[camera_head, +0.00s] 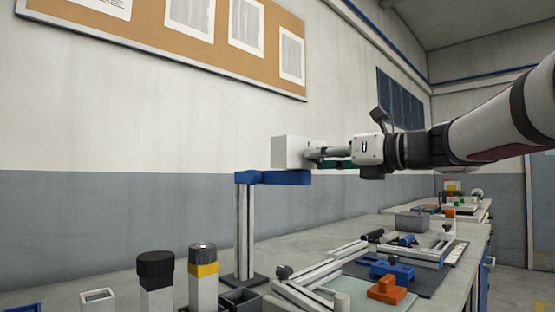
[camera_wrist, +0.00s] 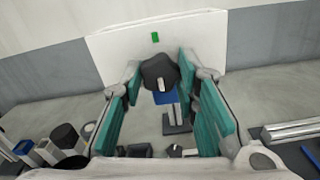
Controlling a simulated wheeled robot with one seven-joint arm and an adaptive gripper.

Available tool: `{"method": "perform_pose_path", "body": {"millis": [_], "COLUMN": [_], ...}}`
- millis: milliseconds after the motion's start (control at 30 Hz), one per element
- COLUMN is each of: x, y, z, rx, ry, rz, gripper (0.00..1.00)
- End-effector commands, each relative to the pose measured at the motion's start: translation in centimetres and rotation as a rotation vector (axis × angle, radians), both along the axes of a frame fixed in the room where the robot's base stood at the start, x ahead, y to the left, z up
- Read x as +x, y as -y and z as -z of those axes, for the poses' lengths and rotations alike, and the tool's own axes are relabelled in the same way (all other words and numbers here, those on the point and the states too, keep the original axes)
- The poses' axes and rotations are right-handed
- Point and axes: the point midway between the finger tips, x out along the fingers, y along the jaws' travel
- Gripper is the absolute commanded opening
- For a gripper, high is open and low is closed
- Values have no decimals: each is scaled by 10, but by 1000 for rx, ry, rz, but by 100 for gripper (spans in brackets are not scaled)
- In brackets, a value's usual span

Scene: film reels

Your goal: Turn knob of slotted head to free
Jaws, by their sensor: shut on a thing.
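The slotted head is a white box (camera_head: 291,152) on a blue bracket atop a metal post. In the wrist view its white face (camera_wrist: 205,35) carries a small green mark (camera_wrist: 155,38) above the dark knob (camera_wrist: 158,68). The knob is lobed, with a pale bar roughly upright in the picture on its front. My gripper (camera_head: 316,155) reaches in from the right at the height of the box. In the wrist view its teal-padded fingers (camera_wrist: 160,74) are shut on the knob from both sides.
The blue bracket (camera_head: 272,177) and post (camera_head: 245,235) stand under the head. Black-capped (camera_head: 156,270) and yellow-banded (camera_head: 203,268) posts stand at the lower left. A metal frame (camera_head: 300,293) and an orange block (camera_head: 387,289) lie at right. The wall is behind.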

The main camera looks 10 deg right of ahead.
Motion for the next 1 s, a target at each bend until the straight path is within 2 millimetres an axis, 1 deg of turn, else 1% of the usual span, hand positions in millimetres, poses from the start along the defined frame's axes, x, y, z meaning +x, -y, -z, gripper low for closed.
{"method": "perform_pose_path", "body": {"millis": [133, 167, 200, 233, 267, 533, 667, 767, 1000], "x": [1, 1, 1, 1, 0, 0, -5, -16, -56], "y": [0, 0, 0, 0, 0, 0, 4, 13, 42], "z": [2, 2, 2, 2, 2, 0, 0, 0, 0], "rx": [-1, -2, -2, -1, -1, 0, 0, 0, 0], "ry": [-4, -4, -4, -3, -3, -1, 0, 0, 0], "rz": [-2, -1, -1, -1, -1, 0, 1, 4, 3], "gripper": [0, 30, 40, 46, 49, 49, 49, 49, 49]}}
